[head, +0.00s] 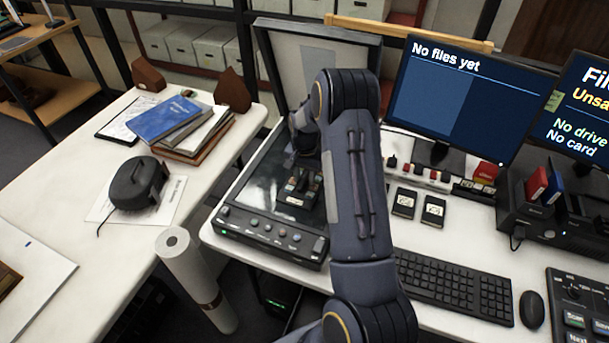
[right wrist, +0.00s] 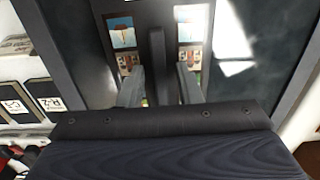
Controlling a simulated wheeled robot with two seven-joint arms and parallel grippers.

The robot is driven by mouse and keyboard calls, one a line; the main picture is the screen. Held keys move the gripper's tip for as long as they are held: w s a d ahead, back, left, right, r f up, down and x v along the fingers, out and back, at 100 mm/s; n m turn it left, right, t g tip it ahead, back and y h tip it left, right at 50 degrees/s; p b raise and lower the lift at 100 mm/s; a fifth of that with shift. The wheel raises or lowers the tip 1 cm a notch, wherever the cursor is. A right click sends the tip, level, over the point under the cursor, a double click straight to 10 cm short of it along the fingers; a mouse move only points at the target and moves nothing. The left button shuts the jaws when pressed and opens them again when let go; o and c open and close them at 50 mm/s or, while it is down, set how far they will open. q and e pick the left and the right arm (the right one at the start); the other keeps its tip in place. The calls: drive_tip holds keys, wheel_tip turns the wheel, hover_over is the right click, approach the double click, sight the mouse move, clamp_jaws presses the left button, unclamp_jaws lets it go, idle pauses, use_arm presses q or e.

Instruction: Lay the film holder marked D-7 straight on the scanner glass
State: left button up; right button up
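A dark film holder (head: 297,199) with small colour pictures and a pale label lies on the scanner glass (head: 262,172). Its label is too small to read. In the right wrist view the holder (right wrist: 157,18) shows pictures on both sides of a narrow upright dark grip. My right gripper (head: 302,177) reaches down over the holder. In the right wrist view its fingers (right wrist: 160,85) stand on either side of the grip, with a narrow gap on each side. My left gripper is in neither view.
The scanner lid (head: 310,62) stands open behind the glass. Two dark labelled cards (head: 404,202) lie right of the scanner, near the keyboard (head: 455,285) and monitor (head: 440,105). A paper roll (head: 190,270) stands at the scanner's left.

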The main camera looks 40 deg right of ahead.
sight(305, 179)
drive_tip(key=shift+r, duration=0.45)
drive_tip(key=s+a+r+n+t+y+b, duration=0.1)
drive_tip(key=s+a+r, duration=0.15)
drive_tip(key=r, duration=0.65)
drive_tip(key=s+a+r+n+t, duration=0.1)
drive_tip(key=s+a+r, duration=0.15)
drive_tip(key=r, duration=0.65)
drive_tip(key=s+a+r+n+t+y, duration=0.1)
drive_tip(key=s+a+n, duration=0.3)
drive_tip(key=s+a, duration=0.5)
drive_tip(key=s+a+r+n+t+y, duration=0.1)
drive_tip(key=s+a+n, duration=0.3)
drive_tip(key=s+a, duration=0.6)
drive_tip(key=shift+s+a+r+n+t+y, duration=0.3)
drive_tip(key=shift+s+r+n+t+y, duration=0.15)
drive_tip(key=shift+s+t, duration=0.45)
